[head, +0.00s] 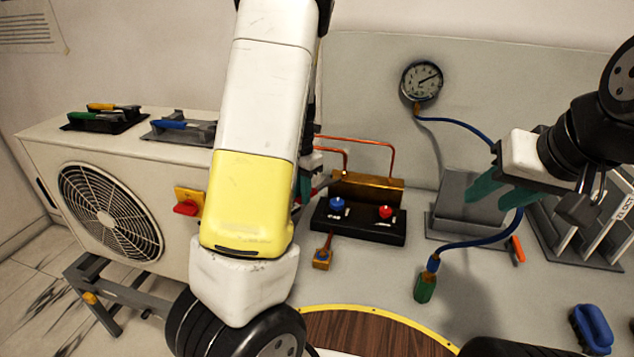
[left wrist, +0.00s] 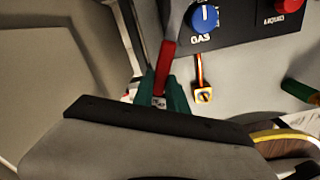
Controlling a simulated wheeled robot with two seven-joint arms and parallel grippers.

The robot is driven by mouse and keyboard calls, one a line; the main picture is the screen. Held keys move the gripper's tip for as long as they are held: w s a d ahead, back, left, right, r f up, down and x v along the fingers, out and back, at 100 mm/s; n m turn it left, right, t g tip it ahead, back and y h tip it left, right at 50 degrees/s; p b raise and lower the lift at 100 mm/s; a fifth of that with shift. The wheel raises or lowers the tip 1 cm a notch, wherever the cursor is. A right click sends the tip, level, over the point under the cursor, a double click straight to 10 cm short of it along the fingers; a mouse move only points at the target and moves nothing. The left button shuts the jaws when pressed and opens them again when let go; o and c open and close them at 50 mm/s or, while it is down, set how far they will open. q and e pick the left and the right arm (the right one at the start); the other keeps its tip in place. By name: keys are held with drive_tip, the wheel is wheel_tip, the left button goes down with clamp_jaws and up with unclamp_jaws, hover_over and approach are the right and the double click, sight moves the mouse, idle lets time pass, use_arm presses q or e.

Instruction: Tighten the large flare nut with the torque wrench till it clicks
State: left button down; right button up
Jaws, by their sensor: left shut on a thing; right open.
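My left gripper (left wrist: 163,92) is shut on a red bar (left wrist: 168,62), which looks like the torque wrench's handle. The bar runs up to a grey part at the top of the left wrist view. In the head view my white and yellow left arm hides most of this gripper (head: 304,186); a short piece of the bar (head: 321,187) shows beside it. I cannot make out the large flare nut or whether the wrench touches it. My right gripper (head: 496,193) is open, teal-fingered, in front of the blue hose (head: 470,243).
A black panel (head: 358,233) with blue (head: 337,203) and red (head: 386,212) knobs stands before a brass-coloured block (head: 368,188). Copper pipes (head: 365,142) rise behind. The outdoor unit (head: 170,240) is left, a gauge (head: 421,82) on the back wall, a blue-handled brush (head: 592,328) front right.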

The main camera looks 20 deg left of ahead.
use_arm(q)
drive_tip(key=shift+r, duration=2)
